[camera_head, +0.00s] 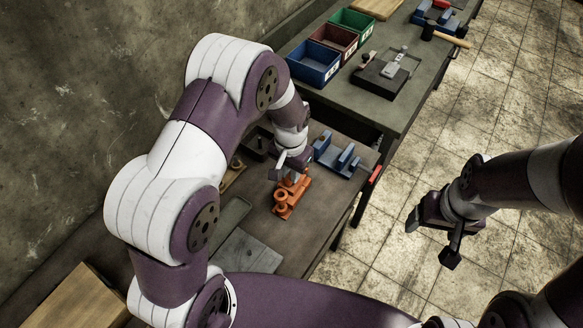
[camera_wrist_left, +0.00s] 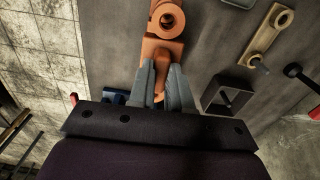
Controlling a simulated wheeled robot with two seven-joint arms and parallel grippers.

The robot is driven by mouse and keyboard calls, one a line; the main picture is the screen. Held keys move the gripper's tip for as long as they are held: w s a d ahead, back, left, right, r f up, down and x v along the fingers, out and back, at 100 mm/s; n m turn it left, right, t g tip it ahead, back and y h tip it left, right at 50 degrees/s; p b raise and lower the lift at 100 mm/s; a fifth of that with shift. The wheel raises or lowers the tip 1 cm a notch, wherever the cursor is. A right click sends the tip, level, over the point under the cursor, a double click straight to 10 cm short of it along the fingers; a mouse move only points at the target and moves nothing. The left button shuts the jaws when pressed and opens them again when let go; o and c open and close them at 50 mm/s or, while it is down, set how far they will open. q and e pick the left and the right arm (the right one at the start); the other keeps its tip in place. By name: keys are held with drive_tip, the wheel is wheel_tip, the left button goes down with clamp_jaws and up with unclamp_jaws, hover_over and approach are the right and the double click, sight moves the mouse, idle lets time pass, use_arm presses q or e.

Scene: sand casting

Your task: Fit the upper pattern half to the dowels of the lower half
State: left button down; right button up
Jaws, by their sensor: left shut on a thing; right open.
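An orange pattern piece (camera_head: 289,194) with a round, ring-topped boss is at my left gripper (camera_head: 284,172), over the near workbench. In the left wrist view the orange piece (camera_wrist_left: 166,48) runs up from between the fingers of my left gripper (camera_wrist_left: 160,80), which are shut on its near end. I cannot tell whether a second half lies under it; no dowels can be made out. My right gripper (camera_head: 432,237) is open and empty, out over the tiled floor to the right of the bench.
A blue vise-like fixture (camera_head: 337,156) stands right of the orange piece. Blue (camera_head: 314,64), red (camera_head: 334,40) and green (camera_head: 352,22) bins stand on the far bench.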

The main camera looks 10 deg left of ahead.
use_arm(q)
drive_tip(key=shift+s+r, duration=0.1)
drive_tip(key=shift+s, duration=0.4)
drive_tip(key=shift+w+f, duration=0.4)
drive_tip(key=shift+w, duration=0.45)
drive_tip(key=shift+s+r, duration=0.3)
drive_tip(key=shift+s, duration=0.4)
drive_tip(key=shift+w+f, duration=0.2)
drive_tip(key=shift+s, duration=0.1)
drive_tip(key=shift+r, duration=0.1)
use_arm(e)
drive_tip(key=shift+s+r, duration=0.1)
use_arm(q)
drive_tip(key=shift+w, duration=0.3)
drive_tip(key=shift+s, duration=0.1)
